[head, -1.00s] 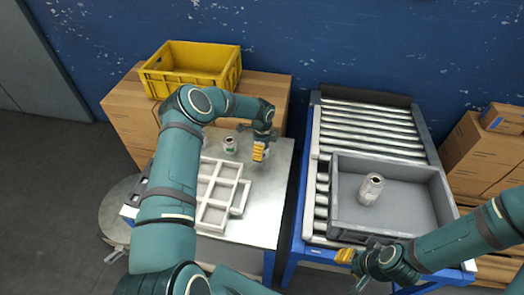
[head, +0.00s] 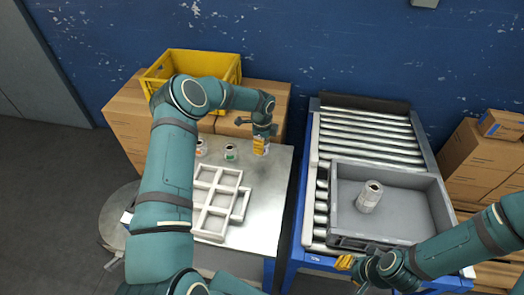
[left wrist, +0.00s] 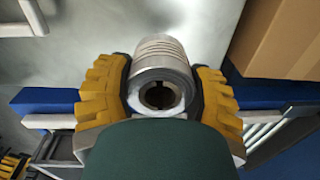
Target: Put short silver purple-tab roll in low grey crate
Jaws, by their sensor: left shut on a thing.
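My left gripper (head: 261,146) is shut on a silver roll (left wrist: 160,75), seen end-on between its yellow fingers in the left wrist view. The roll has a ribbed side and a dark hollow core. No purple tab shows on it; its underside is partly hidden. In the head view the fingers mostly hide it, above the metal table's far right part. The low grey crate (head: 399,240) sits on the roller conveyor at right, with one silver-white roll (head: 369,197) standing inside. My right gripper (head: 344,262) is by the crate's near left corner; its fingertips are too small to judge.
Two more rolls, one green-marked (head: 231,152) and one orange-marked (head: 201,148), stand on the metal table (head: 262,195) left of my left gripper. A white compartment frame (head: 219,190) lies nearer. A yellow crate (head: 226,73) sits on cartons behind. A gap separates table and conveyor.

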